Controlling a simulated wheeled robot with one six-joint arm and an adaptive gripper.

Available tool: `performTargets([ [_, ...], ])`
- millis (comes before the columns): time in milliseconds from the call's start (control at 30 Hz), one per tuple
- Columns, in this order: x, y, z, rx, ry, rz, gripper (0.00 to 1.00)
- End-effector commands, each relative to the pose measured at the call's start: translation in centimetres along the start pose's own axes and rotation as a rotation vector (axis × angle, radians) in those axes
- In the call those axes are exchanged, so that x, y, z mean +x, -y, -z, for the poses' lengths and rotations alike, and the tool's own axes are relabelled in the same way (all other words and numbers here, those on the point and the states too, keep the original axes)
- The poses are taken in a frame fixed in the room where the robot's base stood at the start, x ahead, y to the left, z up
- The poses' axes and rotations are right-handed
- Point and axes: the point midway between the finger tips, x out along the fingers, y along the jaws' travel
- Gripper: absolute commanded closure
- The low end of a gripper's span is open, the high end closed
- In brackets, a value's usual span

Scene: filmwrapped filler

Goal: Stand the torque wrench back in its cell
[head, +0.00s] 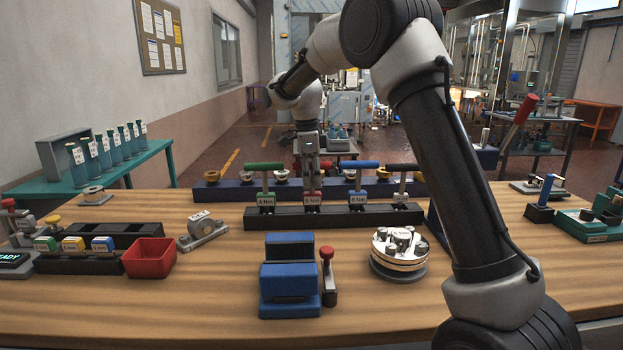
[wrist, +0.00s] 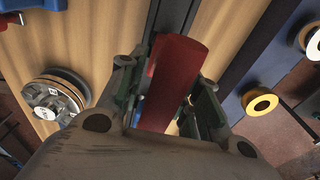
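The torque wrench with a red T-handle (head: 328,167) is upright at the second cell from the left of the black rack (head: 335,217). Its handle level matches its neighbours; its stem is mostly hidden and I cannot tell if it is fully seated. My gripper (head: 309,165) is over it from above. In the wrist view the red handle (wrist: 175,75) lies between the two fingers (wrist: 165,95), close against both sides. The cell has a red collar and a white label (head: 312,200). Wrenches with green (head: 265,166), blue (head: 361,164) and black (head: 404,167) handles stand beside it.
A blue block (head: 290,287) and a red-knobbed lever (head: 328,275) stand in front. A round fixture (head: 398,262) is right of them. A red bin (head: 149,258) is at left. A long blue rack (head: 225,190) with rings runs behind. Bare wood lies front left.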

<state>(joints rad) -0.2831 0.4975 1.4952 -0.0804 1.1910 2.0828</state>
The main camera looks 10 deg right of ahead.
Motion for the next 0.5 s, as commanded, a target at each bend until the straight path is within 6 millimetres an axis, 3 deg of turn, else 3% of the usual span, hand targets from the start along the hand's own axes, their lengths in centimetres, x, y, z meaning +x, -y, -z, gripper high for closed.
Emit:
performTargets([
  [167,-2.5,0.1,0.0,0.000,0.002,0.004,0.67],
  [500,-9.8,0.0,0.0,0.000,0.002,0.003,0.67],
])
